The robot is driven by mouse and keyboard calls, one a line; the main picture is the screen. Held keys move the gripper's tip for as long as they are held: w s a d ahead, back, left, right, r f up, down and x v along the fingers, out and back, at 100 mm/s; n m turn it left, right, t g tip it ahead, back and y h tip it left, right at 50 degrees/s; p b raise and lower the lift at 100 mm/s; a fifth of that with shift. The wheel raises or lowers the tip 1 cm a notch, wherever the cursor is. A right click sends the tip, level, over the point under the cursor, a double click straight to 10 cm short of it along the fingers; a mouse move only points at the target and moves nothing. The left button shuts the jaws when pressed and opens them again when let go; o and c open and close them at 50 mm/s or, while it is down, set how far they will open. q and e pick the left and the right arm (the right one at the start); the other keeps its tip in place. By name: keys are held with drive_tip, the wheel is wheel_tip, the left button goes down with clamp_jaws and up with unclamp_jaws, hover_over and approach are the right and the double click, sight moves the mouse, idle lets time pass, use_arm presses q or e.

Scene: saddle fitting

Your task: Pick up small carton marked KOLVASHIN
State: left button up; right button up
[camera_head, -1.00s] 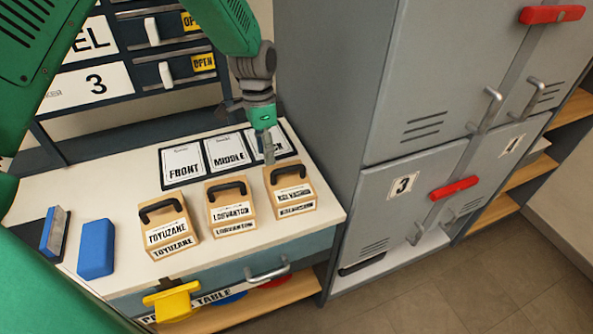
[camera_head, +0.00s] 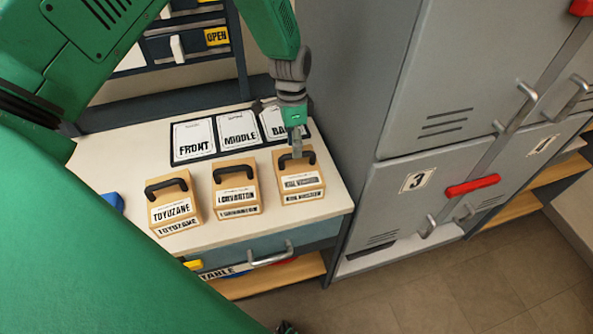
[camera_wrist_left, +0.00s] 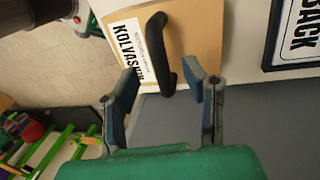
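The KOLVASHIN carton (camera_head: 301,184) is tan with a white label and a black handle. It stands at the right end of the row on the table; its label is blurred in the head view but reads KOLVASHIN in the left wrist view (camera_wrist_left: 128,55). My left gripper (camera_head: 297,153) is at the top of this carton, by its handle. In the left wrist view my left gripper (camera_wrist_left: 163,84) is open, and the lower end of the handle (camera_wrist_left: 160,55) lies between its fingertips. A dark piece at the head view's bottom edge may be my right gripper.
The LORVANTON carton (camera_head: 236,189) and the TOYUZANE carton (camera_head: 173,206) stand to the left on the white table (camera_head: 229,236). FRONT, MIDDLE and BACK cards (camera_head: 238,133) lie behind. Grey lockers (camera_head: 405,190) rise close on the right.

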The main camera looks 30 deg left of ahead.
sight(297, 168)
use_arm(q)
drive_tip(key=f, duration=0.1)
drive_tip(key=d+f, duration=0.1)
drive_tip(key=f, duration=0.1)
drive_tip(key=shift+d+f+p, duration=0.25)
drive_tip(key=shift+f+p, duration=0.05)
drive_tip(key=shift+p, duration=0.05)
drive_tip(key=shift+a, duration=0.3)
drive_tip(key=shift+a+f, duration=0.1)
drive_tip(key=shift+a, duration=0.15)
clamp_jaws()
